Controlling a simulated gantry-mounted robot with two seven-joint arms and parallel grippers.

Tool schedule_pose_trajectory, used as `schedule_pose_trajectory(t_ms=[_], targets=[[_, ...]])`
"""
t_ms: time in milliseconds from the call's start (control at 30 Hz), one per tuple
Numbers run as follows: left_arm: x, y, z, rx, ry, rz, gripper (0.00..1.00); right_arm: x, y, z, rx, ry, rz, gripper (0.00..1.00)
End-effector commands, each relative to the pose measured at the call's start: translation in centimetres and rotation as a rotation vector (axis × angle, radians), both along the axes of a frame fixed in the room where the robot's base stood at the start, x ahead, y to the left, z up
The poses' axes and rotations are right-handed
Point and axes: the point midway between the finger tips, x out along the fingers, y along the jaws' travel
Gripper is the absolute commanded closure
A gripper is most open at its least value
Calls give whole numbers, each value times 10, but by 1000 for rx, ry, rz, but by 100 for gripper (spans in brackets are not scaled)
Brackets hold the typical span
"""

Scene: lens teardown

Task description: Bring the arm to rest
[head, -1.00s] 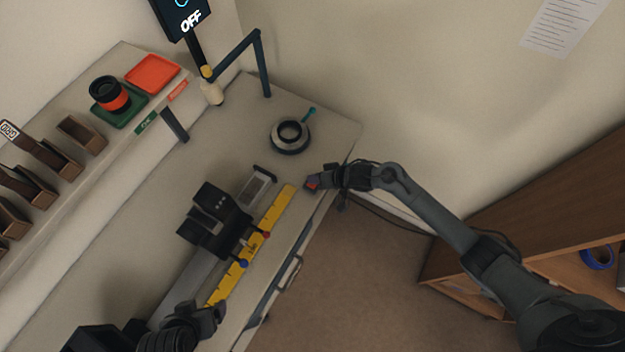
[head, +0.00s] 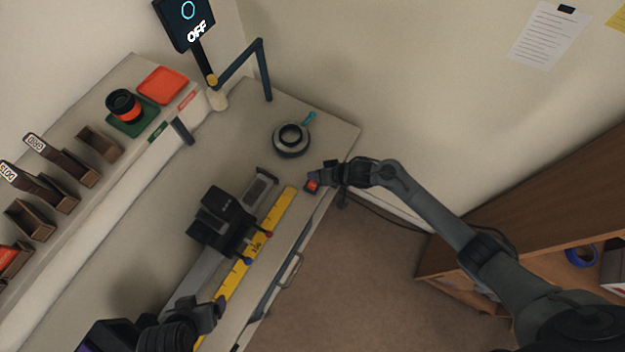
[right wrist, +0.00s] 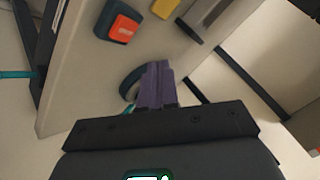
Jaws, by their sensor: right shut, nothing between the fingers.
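My right arm reaches in from the right in the head view. Its gripper (head: 318,180) is over the right edge of the grey bench, beside a small box with a red-orange button (head: 312,186). In the right wrist view the purple fingers (right wrist: 155,85) are together with nothing between them. The button box (right wrist: 118,22) shows there past the fingertips, apart from them. My left gripper (head: 208,314) is low in the head view near the yellow ruler; its fingers are too dark to read.
A black device (head: 222,218) on a rail stands mid-bench beside the yellow ruler (head: 255,240). A round ring-shaped part (head: 291,139) lies behind. A jointed stand (head: 262,70) and a screen reading OFF (head: 186,20) are at the back. Brown bins (head: 100,143) line the left shelf.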

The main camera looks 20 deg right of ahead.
Motion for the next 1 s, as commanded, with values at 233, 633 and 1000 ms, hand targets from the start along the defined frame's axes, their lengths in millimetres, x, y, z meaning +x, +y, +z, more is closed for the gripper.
schedule_pose_trajectory(t_ms=[233, 633, 1000], targets=[[0, 0, 20, 0, -1, 0, 14, 0, 0, 17, 1, 2, -1, 100], [0, -3, 19, -11, 0, 8, 14, 0, 0, 15, 0, 1, 0, 100], [0, -2, 19, -11, 0, 7, 14, -83, 22, -45, 44, 137, -2, 100]])
